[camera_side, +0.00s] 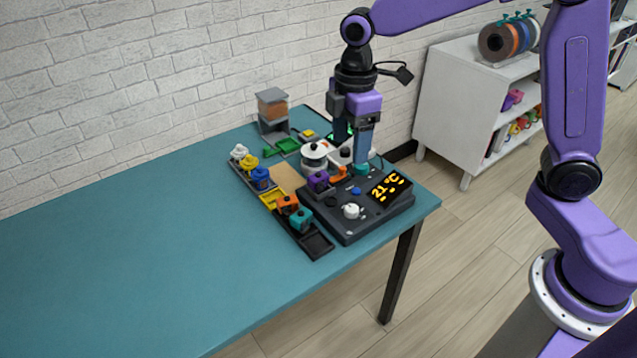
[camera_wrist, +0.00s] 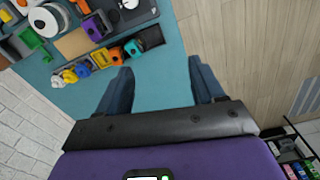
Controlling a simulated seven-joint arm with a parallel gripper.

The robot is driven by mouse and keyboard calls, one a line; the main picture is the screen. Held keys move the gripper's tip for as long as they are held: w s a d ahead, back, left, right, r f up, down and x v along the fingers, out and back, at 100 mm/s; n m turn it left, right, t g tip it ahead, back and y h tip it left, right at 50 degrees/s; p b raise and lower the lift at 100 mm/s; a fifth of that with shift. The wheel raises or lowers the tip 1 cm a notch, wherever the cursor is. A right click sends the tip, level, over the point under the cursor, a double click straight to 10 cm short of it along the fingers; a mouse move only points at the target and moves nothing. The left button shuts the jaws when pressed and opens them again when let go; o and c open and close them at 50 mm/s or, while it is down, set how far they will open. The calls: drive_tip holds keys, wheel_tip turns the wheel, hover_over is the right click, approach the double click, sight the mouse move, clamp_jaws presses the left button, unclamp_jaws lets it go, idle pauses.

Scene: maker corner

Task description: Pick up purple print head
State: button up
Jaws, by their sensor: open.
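The purple print head (camera_side: 318,181) is a small block at the left side of the dark printer station (camera_side: 345,225), beside an orange part. In the wrist view it shows as a purple block (camera_wrist: 97,27) at the upper left, beyond the left finger. My gripper (camera_side: 362,160) points down, to the right of the print head in the side view. In the wrist view my gripper (camera_wrist: 160,70) has its fingers wide apart, with nothing but teal table between them. It is apart from the print head.
A dark rack (camera_side: 318,243) along the station's left holds white, yellow, blue, orange and teal heads; its front end is empty. A display (camera_side: 389,189) reads 21 °C. A white spool (camera_side: 314,155) and green tray (camera_side: 288,146) stand behind. The table's left (camera_side: 120,260) is clear.

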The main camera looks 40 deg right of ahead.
drive_tip(key=w+d+f+n, duration=0.1)
drive_tip(key=w+d+f, duration=0.1)
drive_tip(key=w, duration=0.8)
drive_tip(key=n, duration=0.1)
hover_over(318, 174)
wheel_tip(318, 174, down, 2)
drive_tip(key=f, duration=1.1)
drive_tip(key=shift+s+d+f, duration=0.1)
drive_tip(key=shift+s+f, duration=0.05)
drive_tip(key=shift+s, duration=0.15)
drive_tip(key=shift+w+f, duration=0.15)
drive_tip(key=shift+f, duration=1.5)
drive_tip(key=shift+w+f, duration=0.1)
drive_tip(key=shift+f, duration=1.5)
drive_tip(key=c, duration=1.2)
